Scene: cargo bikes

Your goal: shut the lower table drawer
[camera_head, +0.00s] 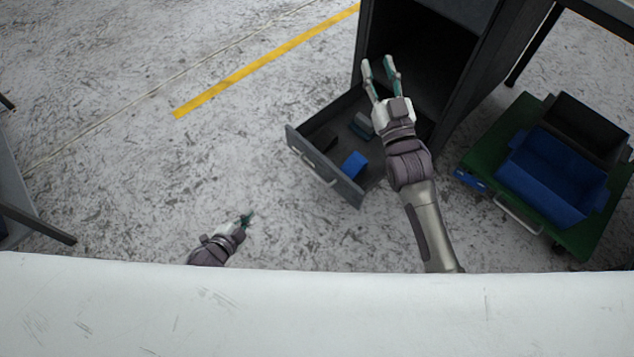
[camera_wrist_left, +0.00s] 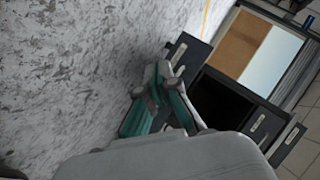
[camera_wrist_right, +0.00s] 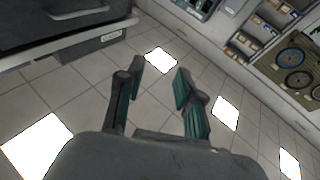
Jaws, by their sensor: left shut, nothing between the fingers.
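The lower table drawer (camera_head: 338,184) is pulled out of the dark cabinet (camera_head: 482,65) in the head view. Its front panel with a pale handle faces the lower left. A blue block (camera_head: 354,164), a grey-blue item (camera_head: 362,125) and a dark item lie in it. My left gripper (camera_head: 248,216) is shut and empty, over the floor to the lower left of the drawer, apart from it. It also shows in the left wrist view (camera_wrist_left: 150,100). My right gripper (camera_head: 378,66) is open and empty, in front of the cabinet's dark opening; its arm hides part of the drawer.
A green cart (camera_head: 485,150) with a blue bin (camera_head: 550,185) and a dark bin (camera_head: 590,127) stands right of the cabinet. A white surface (camera_head: 300,310) fills the near edge. The floor left of the drawer is clear, with a yellow line (camera_head: 265,62).

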